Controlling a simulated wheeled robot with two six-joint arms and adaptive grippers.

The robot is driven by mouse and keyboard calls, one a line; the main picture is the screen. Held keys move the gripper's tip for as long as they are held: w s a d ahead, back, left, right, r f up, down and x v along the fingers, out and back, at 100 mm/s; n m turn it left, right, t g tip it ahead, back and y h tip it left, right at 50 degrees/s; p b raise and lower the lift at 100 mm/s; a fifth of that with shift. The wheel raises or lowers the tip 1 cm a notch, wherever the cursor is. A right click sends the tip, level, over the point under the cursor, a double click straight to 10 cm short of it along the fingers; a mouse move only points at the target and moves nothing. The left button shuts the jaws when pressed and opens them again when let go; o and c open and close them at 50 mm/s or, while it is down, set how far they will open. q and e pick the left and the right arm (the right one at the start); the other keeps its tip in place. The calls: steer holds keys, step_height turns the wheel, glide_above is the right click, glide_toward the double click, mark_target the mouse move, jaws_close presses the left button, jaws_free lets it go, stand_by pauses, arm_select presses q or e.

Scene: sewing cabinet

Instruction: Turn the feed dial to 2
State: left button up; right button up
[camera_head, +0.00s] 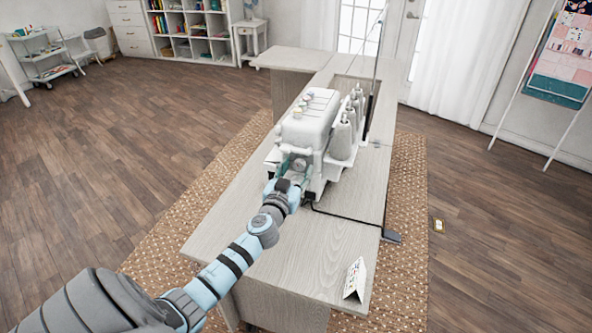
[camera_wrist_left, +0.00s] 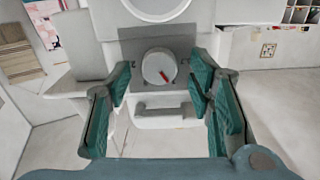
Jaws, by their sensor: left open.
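The feed dial (camera_wrist_left: 159,68) is a round pale knob with a red mark, on a grey plate on the end of the white sewing machine (camera_head: 308,122). My left gripper (camera_head: 292,162) is at the machine's near end. In the left wrist view its teal fingers (camera_wrist_left: 160,90) are open, one on each side of the dial, and apart from it. In the head view the gripper partly hides the dial. My right gripper is not in view.
The machine stands on a wooden cabinet top (camera_head: 300,245). Thread cones (camera_head: 343,135) stand along its right side. A folded card (camera_head: 355,279) stands near the front right edge. A handle-like bar (camera_wrist_left: 161,111) sits below the dial. The near tabletop is mostly clear.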

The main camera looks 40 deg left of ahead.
arm_select(q)
jaws_close()
